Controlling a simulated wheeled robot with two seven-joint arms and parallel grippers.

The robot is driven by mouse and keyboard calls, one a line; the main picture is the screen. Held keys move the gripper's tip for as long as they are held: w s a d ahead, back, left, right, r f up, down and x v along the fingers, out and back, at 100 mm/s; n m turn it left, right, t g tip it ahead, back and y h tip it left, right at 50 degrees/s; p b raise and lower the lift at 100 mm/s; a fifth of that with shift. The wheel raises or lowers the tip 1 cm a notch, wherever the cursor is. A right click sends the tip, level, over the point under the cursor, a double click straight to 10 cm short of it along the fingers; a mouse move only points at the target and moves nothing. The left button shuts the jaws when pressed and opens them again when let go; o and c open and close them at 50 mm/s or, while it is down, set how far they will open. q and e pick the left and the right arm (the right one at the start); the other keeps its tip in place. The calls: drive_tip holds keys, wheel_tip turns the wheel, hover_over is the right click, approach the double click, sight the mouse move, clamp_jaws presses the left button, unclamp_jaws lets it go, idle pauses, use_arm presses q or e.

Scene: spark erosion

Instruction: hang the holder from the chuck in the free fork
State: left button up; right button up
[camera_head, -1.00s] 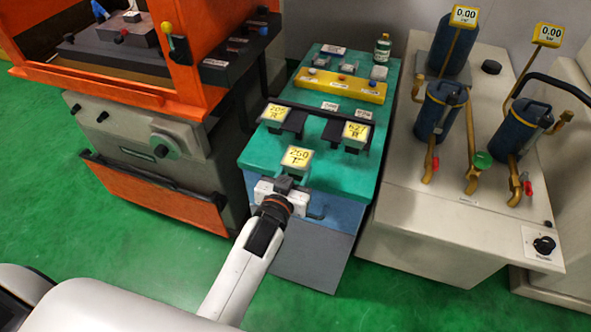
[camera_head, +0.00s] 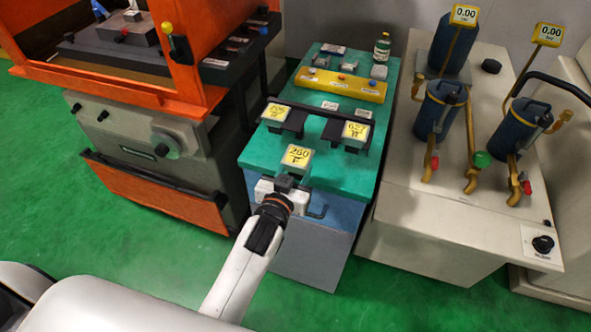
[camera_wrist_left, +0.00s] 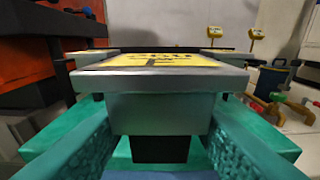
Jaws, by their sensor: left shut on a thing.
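The holder (camera_head: 296,158) is a grey block with a yellow top label reading about 260. My left gripper (camera_head: 286,183) is shut on it at the near edge of the teal cabinet. In the left wrist view the holder's grey body (camera_wrist_left: 160,112) is in front, with a dark stem between the two textured fingers (camera_wrist_left: 160,148). A black fork rack (camera_head: 318,112) stands behind it on the cabinet. Two similar yellow-labelled holders, left (camera_head: 275,112) and right (camera_head: 355,131), hang there. Dark fork plates show between them; the free slot is not clear. The chuck is not clearly visible. My right gripper is not in view.
A yellow tray (camera_head: 340,86) and small items lie at the back of the teal cabinet (camera_head: 325,180), with a bottle (camera_head: 382,47). The orange machine (camera_head: 180,50) stands left. A beige unit with blue canisters (camera_head: 440,108) stands right.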

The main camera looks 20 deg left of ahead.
use_arm(q)
drive_tip(key=shift+w, duration=2.2)
drive_tip(key=shift+r, duration=0.1)
drive_tip(key=shift+w+d, duration=0.1)
drive_tip(key=shift+w, duration=0.2)
drive_tip(key=shift+w+b, duration=0.3)
drive_tip(key=shift+w, duration=1.7)
drive_tip(key=shift+w, duration=0.1)
